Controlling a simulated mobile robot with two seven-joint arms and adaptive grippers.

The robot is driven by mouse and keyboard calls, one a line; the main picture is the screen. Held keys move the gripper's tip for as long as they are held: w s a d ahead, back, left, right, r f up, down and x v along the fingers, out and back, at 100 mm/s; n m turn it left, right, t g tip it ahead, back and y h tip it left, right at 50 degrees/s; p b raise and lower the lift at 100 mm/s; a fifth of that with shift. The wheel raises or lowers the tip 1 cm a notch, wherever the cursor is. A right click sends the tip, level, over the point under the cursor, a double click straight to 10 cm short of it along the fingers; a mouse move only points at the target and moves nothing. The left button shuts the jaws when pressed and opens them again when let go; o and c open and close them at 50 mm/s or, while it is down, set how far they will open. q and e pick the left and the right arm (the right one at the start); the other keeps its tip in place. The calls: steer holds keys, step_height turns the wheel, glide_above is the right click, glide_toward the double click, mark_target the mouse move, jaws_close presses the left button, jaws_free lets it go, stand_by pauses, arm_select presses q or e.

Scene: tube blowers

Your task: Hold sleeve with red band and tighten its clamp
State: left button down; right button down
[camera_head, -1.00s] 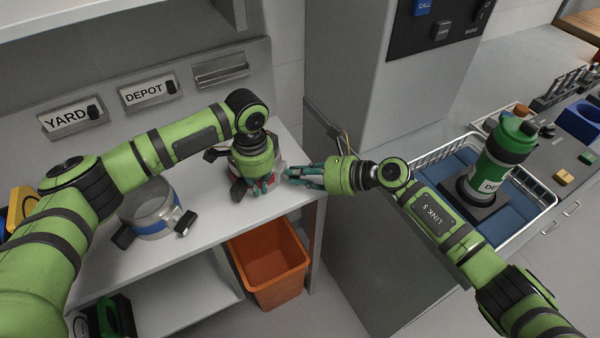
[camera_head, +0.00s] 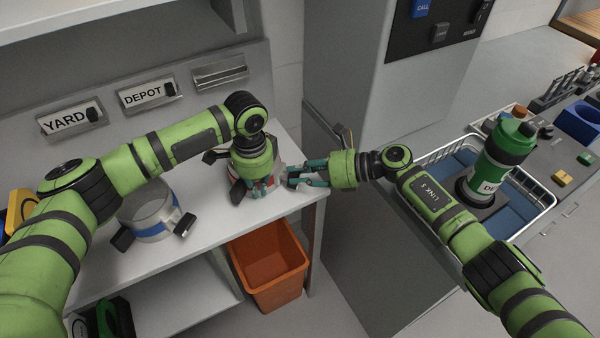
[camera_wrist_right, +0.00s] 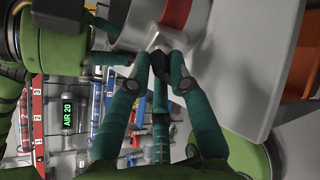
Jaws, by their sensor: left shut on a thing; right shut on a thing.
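The sleeve with the red band (camera_head: 278,174) stands on the shelf near its right end, mostly hidden behind my left gripper. Its red band (camera_wrist_right: 177,12) shows at the top of the right wrist view. My left gripper (camera_head: 258,188) comes down over the sleeve and is shut on it. My right gripper (camera_head: 288,176) reaches in from the right side. In the right wrist view its teal fingers (camera_wrist_right: 160,62) close around a small dark knob under the pale clamp block (camera_wrist_right: 160,38) beside the band. The fingers hide most of the knob.
A sleeve with a blue band (camera_head: 152,212) stands on the shelf to the left. An orange bin (camera_head: 268,268) sits below the shelf edge. YARD (camera_head: 70,120) and DEPOT (camera_head: 147,95) signs are on the back panel. A green bottle (camera_head: 495,165) stands in a wire basket at right.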

steer(key=shift+w+m+g, duration=0.15)
steer(key=shift+m+g, duration=0.15)
steer(key=shift+m, duration=0.3)
steer(key=c, duration=1.1)
jaws_free()
steer(key=shift+d, duration=0.1)
steer(key=v, duration=0.7)
steer(key=shift+d+f, duration=0.1)
steer(key=shift+d, duration=0.15)
